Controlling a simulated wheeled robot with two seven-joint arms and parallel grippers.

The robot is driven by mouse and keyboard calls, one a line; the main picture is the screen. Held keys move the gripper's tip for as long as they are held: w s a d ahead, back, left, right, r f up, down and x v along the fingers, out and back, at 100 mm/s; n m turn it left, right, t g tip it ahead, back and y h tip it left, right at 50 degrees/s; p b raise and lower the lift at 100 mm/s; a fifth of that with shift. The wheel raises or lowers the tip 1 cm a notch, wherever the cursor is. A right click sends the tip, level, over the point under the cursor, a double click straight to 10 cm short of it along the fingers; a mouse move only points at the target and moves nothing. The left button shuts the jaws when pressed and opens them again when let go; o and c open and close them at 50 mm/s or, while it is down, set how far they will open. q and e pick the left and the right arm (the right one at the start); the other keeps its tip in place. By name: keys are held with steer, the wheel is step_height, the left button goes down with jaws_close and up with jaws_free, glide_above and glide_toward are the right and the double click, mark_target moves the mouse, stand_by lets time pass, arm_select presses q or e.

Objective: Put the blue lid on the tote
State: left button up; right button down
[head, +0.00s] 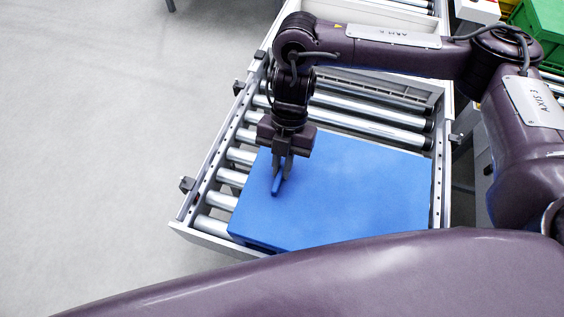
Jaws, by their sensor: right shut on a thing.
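The blue lid (350,195) is a broad flat blue panel over the near part of a roller conveyor. A small raised blue grip (276,186) shows near its left side. My right gripper (281,172) points down there and is shut on this grip. A darker blue side shows under the lid's near left edge. I cannot tell whether this is the lid's own rim or the tote below it. My left gripper is not in view.
The roller conveyor (222,200) has a pale frame with small dark brackets on its left side. A green crate (541,28) stands at the top right, beside other rollers. Bare grey floor (90,130) lies to the left.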

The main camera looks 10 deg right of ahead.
steer(key=shift+f+b, duration=0.35)
steer(key=shift+f, duration=0.2)
steer(key=c, duration=1.4)
jaws_free()
steer(key=shift+o, duration=0.3)
steer(key=o, duration=0.3)
steer(key=shift+r, duration=0.1)
step_height(320, 180, up, 8)
steer(key=p, duration=0.8)
